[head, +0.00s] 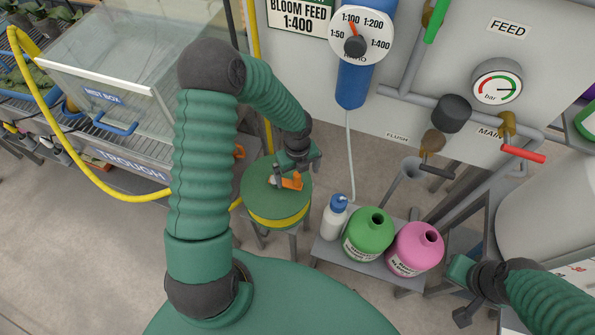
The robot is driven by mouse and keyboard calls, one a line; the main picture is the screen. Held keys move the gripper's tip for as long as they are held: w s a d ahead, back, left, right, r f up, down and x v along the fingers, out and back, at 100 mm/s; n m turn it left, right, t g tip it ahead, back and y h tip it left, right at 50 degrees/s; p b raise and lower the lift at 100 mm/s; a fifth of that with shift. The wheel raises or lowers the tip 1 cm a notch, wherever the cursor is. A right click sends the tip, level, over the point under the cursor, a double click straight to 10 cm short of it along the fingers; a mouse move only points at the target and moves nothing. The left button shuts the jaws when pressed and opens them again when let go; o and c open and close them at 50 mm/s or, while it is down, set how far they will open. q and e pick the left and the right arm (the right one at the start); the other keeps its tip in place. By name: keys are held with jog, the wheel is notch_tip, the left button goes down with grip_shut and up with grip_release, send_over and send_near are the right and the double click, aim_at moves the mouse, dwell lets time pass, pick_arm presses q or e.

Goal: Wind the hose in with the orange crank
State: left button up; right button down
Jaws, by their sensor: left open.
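The orange crank (292,182) sits on top of the round green hose reel (258,205), which stands on a grey stand in the middle. A yellow band of hose shows around the reel's lower side. The yellow hose (100,188) runs from the upper left, down past the trough and towards the reel. My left gripper (284,178) is open, pointing down right at the crank; I cannot tell whether its fingers touch the crank. My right gripper (464,312) is low at the right edge, away from the reel; its fingers are too unclear to read.
A clear mist box (130,65) stands on the trough bench (125,160) at left. A low grey shelf (335,252) right of the reel holds a white bottle (335,220), a green jug (368,235) and a pink jug (415,250). A feed panel (420,120) with valves stands behind.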

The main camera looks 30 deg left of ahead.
pick_arm(q)
jog(key=shift+a+f+b, duration=0.25)
jog(key=shift+f+b, duration=0.1)
jog(key=shift+f, duration=0.4)
jog(key=shift+a+f+b, duration=0.2)
jog(key=shift+f+b, duration=0.1)
jog(key=shift+f, duration=0.45)
jog(key=shift+d+f+b, duration=0.1)
jog(key=shift+f+b, duration=0.3)
jog(key=shift+f, duration=0.35)
jog(key=c, duration=0.4)
grip_shut()
